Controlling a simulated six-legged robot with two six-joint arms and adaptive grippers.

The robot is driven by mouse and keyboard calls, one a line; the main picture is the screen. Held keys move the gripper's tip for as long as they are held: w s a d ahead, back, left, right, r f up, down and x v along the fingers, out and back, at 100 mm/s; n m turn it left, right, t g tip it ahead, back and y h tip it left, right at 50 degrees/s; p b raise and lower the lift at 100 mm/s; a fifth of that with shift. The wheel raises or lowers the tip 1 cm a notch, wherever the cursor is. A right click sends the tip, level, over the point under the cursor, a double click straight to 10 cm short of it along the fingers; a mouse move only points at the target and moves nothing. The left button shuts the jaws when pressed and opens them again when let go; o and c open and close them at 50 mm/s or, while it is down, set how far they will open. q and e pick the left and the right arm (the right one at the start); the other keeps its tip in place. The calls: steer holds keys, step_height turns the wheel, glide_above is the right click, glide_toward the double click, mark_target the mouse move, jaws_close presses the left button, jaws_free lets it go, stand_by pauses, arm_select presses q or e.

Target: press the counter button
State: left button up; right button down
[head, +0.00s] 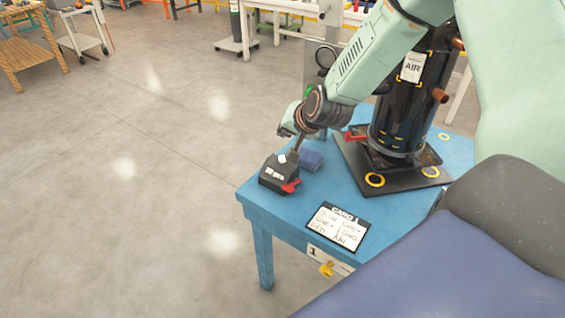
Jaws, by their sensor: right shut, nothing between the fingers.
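The counter (273,180) is a small dark box with white marks on its face and a red part at its lower right. It sits near the left corner of the blue table (300,216). A small pale spot shows on its top, which may be the button. My right gripper (295,150) comes down from above, shut and empty, with its narrow tip at the top back edge of the counter. I cannot tell whether the tip touches it. My left gripper is not in view.
A dark blue block (311,159) lies just behind the counter. A black cylinder labelled AIR (393,118) stands on a dark base plate (351,163) to the right. A handwritten card (338,227) lies at the front. A yellow tag (326,269) hangs below the front edge.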

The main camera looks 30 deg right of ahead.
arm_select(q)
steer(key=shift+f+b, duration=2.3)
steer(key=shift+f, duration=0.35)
arm_select(e)
steer(key=shift+f, duration=2.85)
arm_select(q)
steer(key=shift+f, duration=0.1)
arm_select(e)
steer(key=shift+f, duration=0.15)
arm_select(q)
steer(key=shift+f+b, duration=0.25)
steer(key=shift+b, duration=0.1)
arm_select(e)
steer(key=shift+f, duration=0.25)
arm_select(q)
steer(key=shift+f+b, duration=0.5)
arm_select(e)
steer(key=shift+f, duration=0.6)
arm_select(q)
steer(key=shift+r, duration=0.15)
arm_select(e)
steer(key=shift+r, duration=0.1)
arm_select(q)
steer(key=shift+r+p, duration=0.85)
steer(key=shift+p, duration=0.1)
arm_select(e)
steer(key=shift+r, duration=0.95)
